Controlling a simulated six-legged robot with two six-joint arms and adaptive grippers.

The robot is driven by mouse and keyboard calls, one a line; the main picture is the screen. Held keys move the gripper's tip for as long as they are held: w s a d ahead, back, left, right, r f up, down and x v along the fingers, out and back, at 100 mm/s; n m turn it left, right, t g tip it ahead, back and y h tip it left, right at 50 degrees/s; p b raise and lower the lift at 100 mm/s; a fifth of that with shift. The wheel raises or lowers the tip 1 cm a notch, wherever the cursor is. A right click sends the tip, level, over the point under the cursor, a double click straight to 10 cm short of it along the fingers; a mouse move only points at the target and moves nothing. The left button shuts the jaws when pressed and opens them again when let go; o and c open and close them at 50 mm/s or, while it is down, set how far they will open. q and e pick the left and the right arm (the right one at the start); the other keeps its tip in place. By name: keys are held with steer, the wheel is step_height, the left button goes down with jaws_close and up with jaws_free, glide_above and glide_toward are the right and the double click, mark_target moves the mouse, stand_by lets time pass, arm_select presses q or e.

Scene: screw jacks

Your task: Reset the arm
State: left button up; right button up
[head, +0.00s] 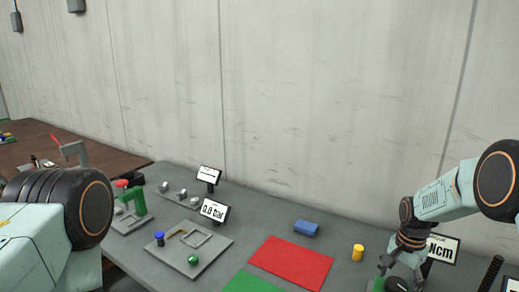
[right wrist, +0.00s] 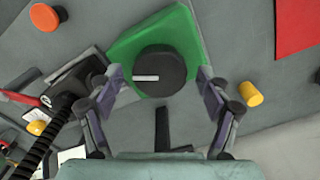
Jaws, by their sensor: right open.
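My right gripper (right wrist: 158,78) is open. In the right wrist view its two fingers are spread to either side of a round black knob (right wrist: 160,70) with a white mark, on a green base (right wrist: 118,47). I cannot tell whether the fingers touch the knob. In the head view the right gripper (head: 394,272) points down at the table's right part, in front of a display reading "Ncm" (head: 444,250). My left arm shows only as large links at the lower left; its gripper is out of frame.
The grey table (head: 330,234) holds a red mat (head: 291,262), a green mat (head: 248,283), a blue block (head: 306,228), a yellow cylinder (head: 358,252) and a "0.0 bar" display (head: 214,210). A concrete wall (head: 300,100) closes the back.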

step_height(320, 180, up, 12)
step_height(320, 180, down, 12)
steer(key=shift+r, duration=0.1)
steer(key=n, duration=0.5)
steer(key=shift+b, duration=0.4)
steer(key=n, duration=0.5)
steer(key=shift+n+b, duration=0.3)
steer(key=n, duration=0.6)
steer(key=shift+b, duration=0.3)
steer(key=shift+n, duration=2.4)
